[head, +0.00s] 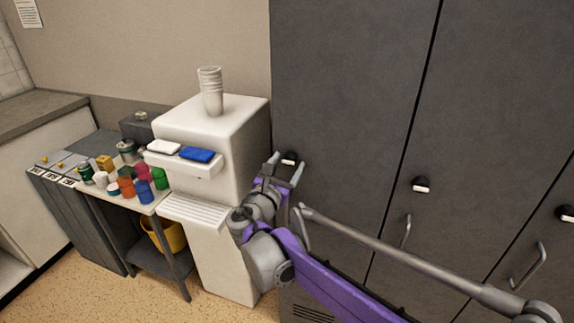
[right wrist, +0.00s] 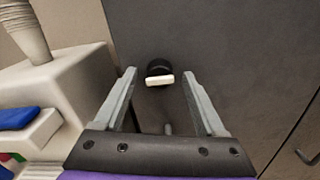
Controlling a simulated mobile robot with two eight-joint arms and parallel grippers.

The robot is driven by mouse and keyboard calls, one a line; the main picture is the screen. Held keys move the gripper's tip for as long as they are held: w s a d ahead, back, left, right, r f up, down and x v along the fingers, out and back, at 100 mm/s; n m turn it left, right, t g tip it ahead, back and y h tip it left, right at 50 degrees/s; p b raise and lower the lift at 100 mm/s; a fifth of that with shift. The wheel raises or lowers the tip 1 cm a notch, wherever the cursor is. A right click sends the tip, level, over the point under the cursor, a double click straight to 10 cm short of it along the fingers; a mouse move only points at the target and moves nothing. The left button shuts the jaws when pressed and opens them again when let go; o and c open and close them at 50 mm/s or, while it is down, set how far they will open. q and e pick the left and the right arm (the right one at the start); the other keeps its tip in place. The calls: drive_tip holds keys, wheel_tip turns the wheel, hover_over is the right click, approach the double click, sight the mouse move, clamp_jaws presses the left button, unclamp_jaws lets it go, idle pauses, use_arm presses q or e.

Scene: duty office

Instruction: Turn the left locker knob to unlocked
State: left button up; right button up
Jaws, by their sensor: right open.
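The left locker knob (head: 289,158) is a black round base with a white grip bar, on the dark grey leftmost locker door (head: 345,90). In the right wrist view the knob (right wrist: 159,80) shows its white bar lying nearly level. My right gripper (head: 286,164) is open in front of the knob. In the right wrist view my right gripper's fingers (right wrist: 159,75) stand on either side of the knob, with a gap on both sides. How deep the fingertips reach is hard to tell. In the head view the gripper partly hides the knob. My left gripper is not in view.
A white water dispenser (head: 240,125) with stacked cups (head: 210,92) stands close left of the locker. Another knob (head: 421,185) and a door handle (head: 405,232) are to the right. A handle (right wrist: 168,128) shows between my fingers.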

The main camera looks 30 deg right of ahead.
clamp_jaws()
idle(0.4)
drive_tip(key=shift+r+m, duration=0.1)
drive_tip(key=shift+m, duration=0.3)
drive_tip(key=m+p, duration=0.2)
drive_tip(key=shift+m, duration=0.3)
drive_tip(key=m+p, duration=0.2)
drive_tip(key=m, duration=0.3)
drive_tip(key=m+p, duration=0.2)
drive_tip(key=m, duration=0.3)
drive_tip(key=shift+m+p, duration=0.8)
drive_tip(key=shift+m, duration=1.5)
